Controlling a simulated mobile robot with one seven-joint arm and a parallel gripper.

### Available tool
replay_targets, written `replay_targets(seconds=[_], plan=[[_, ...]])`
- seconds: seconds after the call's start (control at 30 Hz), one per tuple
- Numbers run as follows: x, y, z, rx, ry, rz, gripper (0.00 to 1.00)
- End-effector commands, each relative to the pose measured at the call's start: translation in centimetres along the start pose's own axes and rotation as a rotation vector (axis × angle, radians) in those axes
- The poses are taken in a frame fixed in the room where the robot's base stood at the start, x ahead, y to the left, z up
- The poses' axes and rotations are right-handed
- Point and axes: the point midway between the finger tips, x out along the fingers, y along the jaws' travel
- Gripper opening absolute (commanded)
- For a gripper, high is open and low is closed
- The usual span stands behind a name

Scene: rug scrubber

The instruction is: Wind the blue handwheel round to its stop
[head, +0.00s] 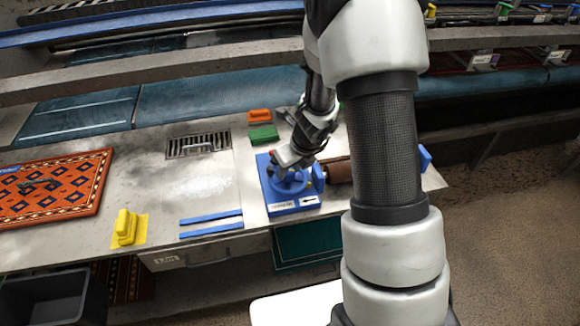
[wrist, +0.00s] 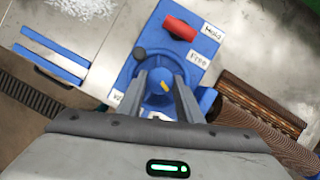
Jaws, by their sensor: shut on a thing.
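The blue handwheel (head: 290,182) sits on top of a blue housing (head: 292,207) at the bench's front edge. A dark round knob (wrist: 139,53) stands just beyond the left finger. My gripper (wrist: 161,76) is shut on the handwheel, pointing down at it; in the head view my gripper (head: 283,168) partly hides the wheel. A red lever (wrist: 180,27) lies near labels reading HOLD and FREE. A label with an arrow (head: 309,201) is on the housing's front.
A brown roller (wrist: 262,98) adjoins the housing on the right. Orange (head: 260,115) and green (head: 263,133) blocks lie behind. A drain grate (head: 198,146), yellow brush (head: 126,226) and patterned rug (head: 50,190) lie to the left. Bench between them is mostly clear.

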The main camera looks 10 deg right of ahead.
Motion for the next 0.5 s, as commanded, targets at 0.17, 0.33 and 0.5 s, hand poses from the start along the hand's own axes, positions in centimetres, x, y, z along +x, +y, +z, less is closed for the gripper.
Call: replay_targets(seconds=[0.17, 0.33, 0.5], plan=[[-0.01, 0.12, 0.01, 0.067, 0.001, -0.027, 0.1], [0.02, 0.12, 0.02, 0.102, 0.0, -0.042, 0.1], [0.04, 0.13, 0.04, 0.114, 0.0, -0.047, 0.1]])
